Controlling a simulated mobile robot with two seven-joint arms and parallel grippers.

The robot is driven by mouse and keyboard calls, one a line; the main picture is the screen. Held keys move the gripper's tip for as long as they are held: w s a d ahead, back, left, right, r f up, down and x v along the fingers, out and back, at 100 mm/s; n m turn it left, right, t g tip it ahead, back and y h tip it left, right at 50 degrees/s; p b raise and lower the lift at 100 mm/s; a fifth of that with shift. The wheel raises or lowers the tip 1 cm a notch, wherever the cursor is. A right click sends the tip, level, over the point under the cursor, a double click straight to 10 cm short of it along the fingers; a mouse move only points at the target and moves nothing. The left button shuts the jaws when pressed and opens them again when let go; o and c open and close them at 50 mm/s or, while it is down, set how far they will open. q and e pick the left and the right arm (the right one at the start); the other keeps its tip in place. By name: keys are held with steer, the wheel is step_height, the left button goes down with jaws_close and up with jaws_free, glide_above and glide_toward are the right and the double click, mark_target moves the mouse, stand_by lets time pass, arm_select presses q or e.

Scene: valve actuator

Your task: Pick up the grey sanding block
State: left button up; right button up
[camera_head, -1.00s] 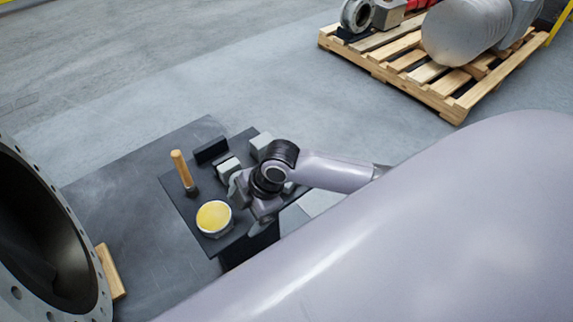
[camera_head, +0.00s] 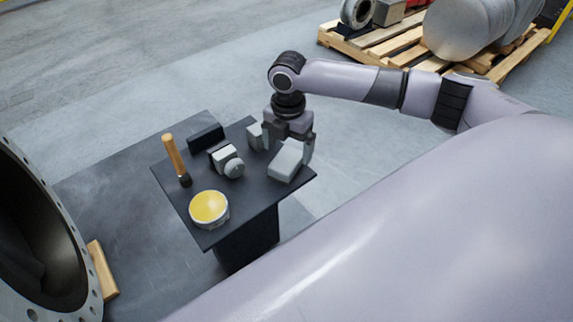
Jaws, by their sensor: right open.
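A light grey block (camera_head: 286,160), which looks like the sanding block, lies at the right end of the small dark table. My right gripper (camera_head: 288,148) points down over it with its jaws open. One finger is to the block's left rear and the other is by its right side. I cannot tell whether either finger touches it. A second, smaller grey block (camera_head: 254,136) stands just left of the gripper and is partly hidden by it. My left gripper is not in view.
On the dark table (camera_head: 262,203) are a wooden-handled brush (camera_head: 173,156), a black block (camera_head: 206,137), a grey piece with a round knob (camera_head: 226,160) and a yellow-topped tin (camera_head: 209,208). A large flanged pipe (camera_head: 55,215) stands at left. A loaded pallet (camera_head: 370,49) stands behind.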

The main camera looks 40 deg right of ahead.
mark_target(286, 159)
step_height(286, 159, down, 4)
steer(key=shift+w+a+b, duration=0.1)
steer(key=shift+b, duration=0.55)
steer(key=shift+f, duration=0.4)
steer(key=shift+c, duration=0.3)
steer(key=c, duration=1.1)
arm_select(q)
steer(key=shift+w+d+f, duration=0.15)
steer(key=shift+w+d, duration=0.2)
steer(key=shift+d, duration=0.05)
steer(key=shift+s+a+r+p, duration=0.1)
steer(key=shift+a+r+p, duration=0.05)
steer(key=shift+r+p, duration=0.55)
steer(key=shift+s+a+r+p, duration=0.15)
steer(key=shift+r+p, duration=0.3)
steer(key=shift+p, duration=0.4)
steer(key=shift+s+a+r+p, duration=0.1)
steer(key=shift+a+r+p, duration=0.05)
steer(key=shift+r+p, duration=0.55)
arm_select(e)
steer(key=shift+a+r, duration=0.1)
steer(key=shift+r, duration=9.95)
